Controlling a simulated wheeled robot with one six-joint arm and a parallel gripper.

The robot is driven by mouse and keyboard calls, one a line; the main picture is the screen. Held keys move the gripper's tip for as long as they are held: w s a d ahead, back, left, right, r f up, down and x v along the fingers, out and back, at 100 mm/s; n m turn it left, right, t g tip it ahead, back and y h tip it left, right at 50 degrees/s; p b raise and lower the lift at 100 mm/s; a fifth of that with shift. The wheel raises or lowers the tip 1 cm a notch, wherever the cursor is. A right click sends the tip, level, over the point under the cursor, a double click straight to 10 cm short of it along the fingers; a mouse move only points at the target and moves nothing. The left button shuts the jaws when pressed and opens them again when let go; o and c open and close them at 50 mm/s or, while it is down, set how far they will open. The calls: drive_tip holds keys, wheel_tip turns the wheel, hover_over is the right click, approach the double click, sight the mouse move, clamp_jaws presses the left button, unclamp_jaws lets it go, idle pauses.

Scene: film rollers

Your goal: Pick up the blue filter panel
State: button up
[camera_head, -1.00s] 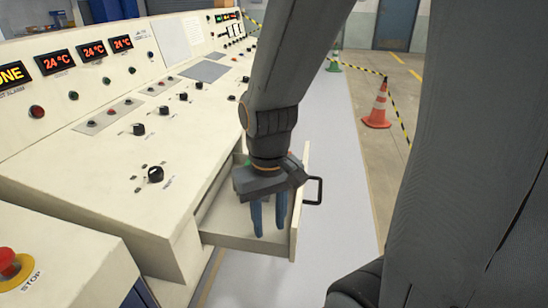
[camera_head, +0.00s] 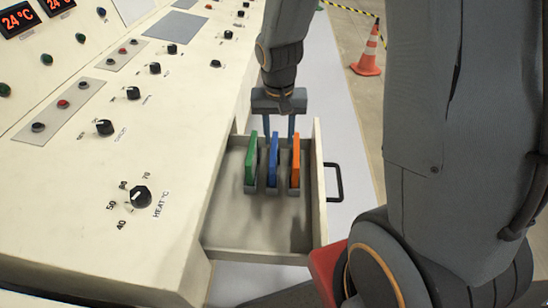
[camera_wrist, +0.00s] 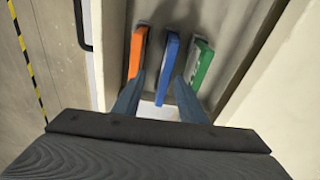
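The blue filter panel (camera_head: 273,160) stands upright in an open drawer (camera_head: 262,252), between a green panel (camera_head: 251,160) on its left and an orange panel (camera_head: 295,162) on its right. My gripper (camera_head: 279,138) is over the far part of the drawer, behind the panels. In the wrist view the blue panel (camera_wrist: 167,65) lies ahead, between the lines of my two open fingers (camera_wrist: 158,88). The lower ends of the fingers are partly hidden by the panels in the head view.
The drawer's front wall has a black handle (camera_head: 334,182). The cream control console (camera_head: 100,200) with knobs borders the drawer on the left. A traffic cone (camera_head: 369,52) stands on the floor at the back right. The near part of the drawer is empty.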

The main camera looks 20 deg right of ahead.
sight(274, 148)
drive_tip(key=shift+w+f+m, duration=0.2)
drive_tip(key=shift+w+f, duration=0.25)
drive_tip(key=shift+w, duration=0.2)
drive_tip(key=shift+w+f+m, duration=0.2)
drive_tip(key=shift+w+f, duration=0.25)
drive_tip(key=shift+w, duration=0.15)
drive_tip(key=shift+w+a+f+p, duration=0.1)
drive_tip(key=shift+w+f+p, duration=0.1)
drive_tip(key=shift+f, duration=1)
drive_tip(key=shift+w+d+f+p, duration=0.1)
drive_tip(key=shift+w+f+p, duration=0.1)
drive_tip(key=shift+f, duration=0.95)
drive_tip(key=shift+w+a+f+p, duration=0.1)
drive_tip(key=shift+w+f+p, duration=0.1)
drive_tip(key=shift+f, duration=1)
clamp_jaws()
